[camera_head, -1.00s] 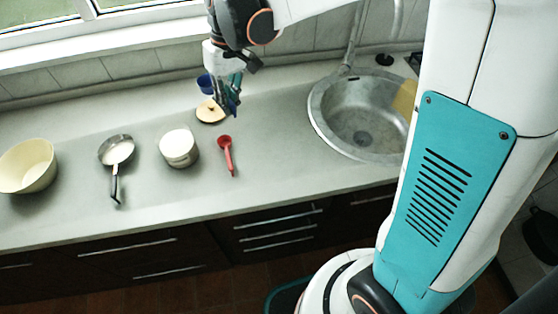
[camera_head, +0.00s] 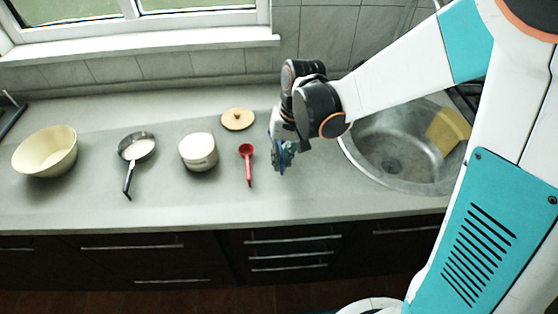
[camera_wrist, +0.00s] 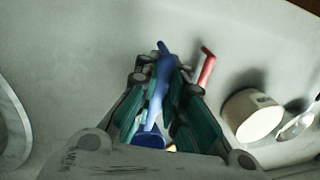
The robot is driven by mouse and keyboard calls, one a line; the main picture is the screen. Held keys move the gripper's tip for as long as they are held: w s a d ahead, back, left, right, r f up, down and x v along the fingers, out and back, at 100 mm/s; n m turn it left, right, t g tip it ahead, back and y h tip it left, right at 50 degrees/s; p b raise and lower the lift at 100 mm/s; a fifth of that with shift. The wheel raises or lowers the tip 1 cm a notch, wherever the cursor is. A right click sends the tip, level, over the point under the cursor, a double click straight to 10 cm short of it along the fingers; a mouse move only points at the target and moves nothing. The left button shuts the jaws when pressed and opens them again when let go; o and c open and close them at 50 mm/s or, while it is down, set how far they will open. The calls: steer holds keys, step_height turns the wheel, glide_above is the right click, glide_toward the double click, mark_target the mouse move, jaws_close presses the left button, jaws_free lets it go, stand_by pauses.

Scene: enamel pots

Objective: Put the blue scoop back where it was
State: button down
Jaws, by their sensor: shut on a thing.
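The blue scoop (camera_wrist: 165,70) is held between the green fingers of my gripper (camera_wrist: 160,92) in the wrist view. Its handle points up in that picture, and part of its bowl (camera_wrist: 150,140) shows between the lower parts of the fingers. In the head view my gripper (camera_head: 281,155) is shut and hangs over the counter, right of the red scoop and left of the sink. The blue scoop is mostly hidden there by the gripper. I cannot tell how high it is above the counter.
A red scoop (camera_head: 246,163), a white pot (camera_head: 198,153), a small pan (camera_head: 136,149) and a cream bowl (camera_head: 45,152) stand in a row on the counter. A wooden lid (camera_head: 238,119) lies behind the red scoop. The sink (camera_head: 390,178) is at right, with a yellow item (camera_head: 448,128).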

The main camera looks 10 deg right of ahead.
mark_target(278, 181)
steer(key=shift+f+b, duration=1)
steer(key=shift+f, duration=2.35)
steer(key=shift+f, duration=0.2)
steer(key=c, duration=1.7)
jaws_free()
steer(key=shift+o, duration=0.2)
steer(key=shift+r, duration=0.15)
